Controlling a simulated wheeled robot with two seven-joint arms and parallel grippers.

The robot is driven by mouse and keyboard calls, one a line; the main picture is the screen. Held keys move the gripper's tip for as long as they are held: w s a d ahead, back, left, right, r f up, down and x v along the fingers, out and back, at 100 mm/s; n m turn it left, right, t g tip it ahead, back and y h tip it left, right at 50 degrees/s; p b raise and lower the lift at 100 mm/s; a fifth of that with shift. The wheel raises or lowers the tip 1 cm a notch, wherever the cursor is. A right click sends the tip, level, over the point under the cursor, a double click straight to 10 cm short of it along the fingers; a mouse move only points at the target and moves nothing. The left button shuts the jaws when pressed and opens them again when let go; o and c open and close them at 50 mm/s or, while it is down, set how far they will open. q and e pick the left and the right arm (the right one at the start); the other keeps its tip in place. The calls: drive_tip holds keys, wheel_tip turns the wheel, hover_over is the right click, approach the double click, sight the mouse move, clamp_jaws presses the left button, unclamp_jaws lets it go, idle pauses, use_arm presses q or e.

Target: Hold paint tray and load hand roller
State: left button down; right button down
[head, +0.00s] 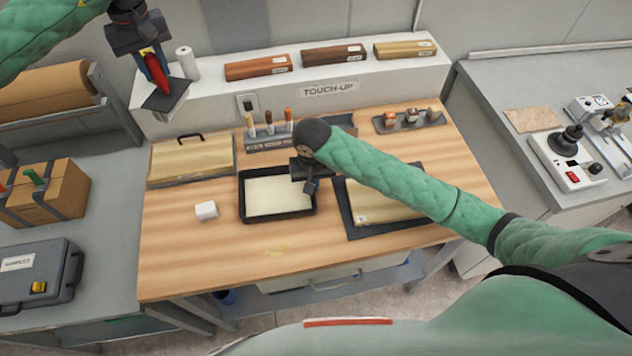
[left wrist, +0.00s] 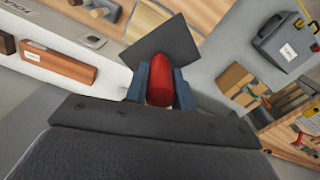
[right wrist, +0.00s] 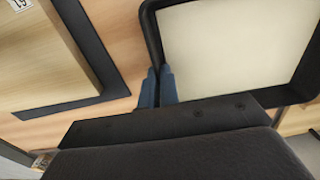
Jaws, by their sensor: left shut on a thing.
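The black paint tray (head: 243,206), with a pale cream filling, lies flat on the wooden bench. My right gripper (head: 308,186) is at the tray's right rim. In the right wrist view its two fingers (right wrist: 158,85) are close together at the rim of the tray (right wrist: 152,32). My left gripper (head: 153,62) is high at the upper left, away from the tray. It is shut on a red-handled tool (head: 157,76) with a flat dark plate, also seen in the left wrist view (left wrist: 160,88). I cannot make out a roller cylinder on it.
A handled board (head: 190,162), a tool rack (head: 268,143) and a small tray (head: 385,125) line the back. The front bench is clear.

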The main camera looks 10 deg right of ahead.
drive_tip(key=shift+f, duration=0.3)
idle(0.8)
idle(0.4)
drive_tip(key=c, duration=1.6)
unclamp_jaws()
drive_tip(key=shift+o, duration=0.2)
clamp_jaws()
